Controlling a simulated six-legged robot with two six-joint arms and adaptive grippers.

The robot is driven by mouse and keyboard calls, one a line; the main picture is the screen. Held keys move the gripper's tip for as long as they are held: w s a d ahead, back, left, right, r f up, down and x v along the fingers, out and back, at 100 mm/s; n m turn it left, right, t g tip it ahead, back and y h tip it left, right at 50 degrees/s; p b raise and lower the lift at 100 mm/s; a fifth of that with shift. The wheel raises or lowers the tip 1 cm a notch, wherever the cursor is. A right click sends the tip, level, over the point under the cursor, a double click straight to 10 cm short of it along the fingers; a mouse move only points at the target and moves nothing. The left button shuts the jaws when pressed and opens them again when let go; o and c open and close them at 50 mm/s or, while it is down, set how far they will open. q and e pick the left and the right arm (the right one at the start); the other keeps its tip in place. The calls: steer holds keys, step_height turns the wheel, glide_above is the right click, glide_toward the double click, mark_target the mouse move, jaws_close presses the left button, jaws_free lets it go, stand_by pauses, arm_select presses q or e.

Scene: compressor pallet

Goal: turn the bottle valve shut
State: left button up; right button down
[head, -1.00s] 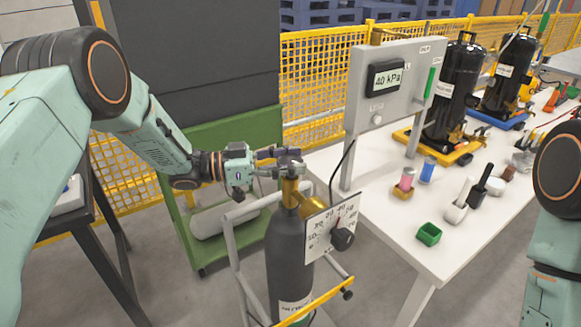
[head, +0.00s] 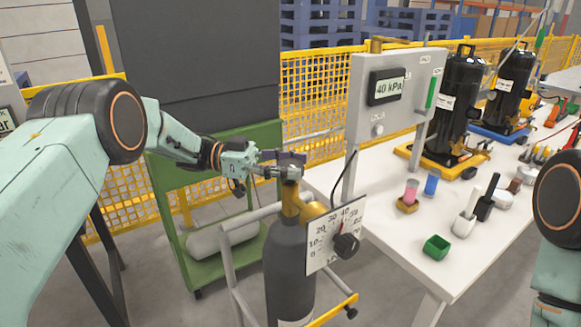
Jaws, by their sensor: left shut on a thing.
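The dark grey gas bottle (head: 289,272) stands upright in a wheeled trolley at the centre of the head view. On top is a brass valve (head: 291,197) with a grey handwheel (head: 288,172), partly hidden by my fingers. My left gripper (head: 280,163) comes in from the left and is shut on the handwheel. A square white dial gauge (head: 334,233) with a red needle and a black knob (head: 346,245) sits to the right of the valve. My right gripper is out of view; only part of that arm shows at the right edge.
A white table (head: 392,215) on the right holds a panel (head: 362,118) reading 40 kPa, black compressors (head: 460,108) and a green box (head: 437,247). A green cart (head: 184,263) with a grey cylinder stands behind the bottle. The trolley frame (head: 228,262) surrounds the bottle.

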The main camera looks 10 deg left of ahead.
arm_select(q)
steer(key=o, duration=1.2)
steer(key=shift+a, duration=0.1)
steer(key=a, duration=1.2)
